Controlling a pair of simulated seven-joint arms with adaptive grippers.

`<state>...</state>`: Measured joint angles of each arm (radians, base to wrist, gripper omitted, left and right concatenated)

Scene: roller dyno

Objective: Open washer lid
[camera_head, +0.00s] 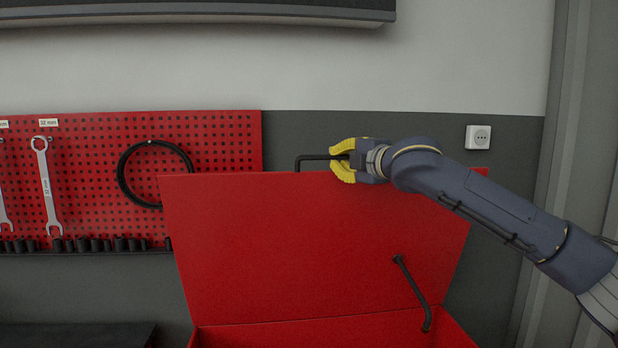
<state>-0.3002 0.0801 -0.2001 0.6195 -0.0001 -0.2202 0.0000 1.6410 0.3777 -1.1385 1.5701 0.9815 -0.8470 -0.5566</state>
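The red washer lid (300,245) stands raised, tilted up and back from the red washer body (330,330) at the bottom of the view. A thin black handle (312,157) sits on the lid's top edge. My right gripper (342,160), with yellow fingers, is at that edge, one finger above the handle bar and one below, closed around it. The part of the handle behind the fingers is hidden. A black strut (414,290) joins the lid and the body on the right. My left gripper is not in view.
A red pegboard (80,180) on the wall behind holds wrenches (46,185), a black cable loop (125,180) and a row of black sockets. A white wall outlet (478,137) is at the right. A dark flat surface (75,335) lies at lower left.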

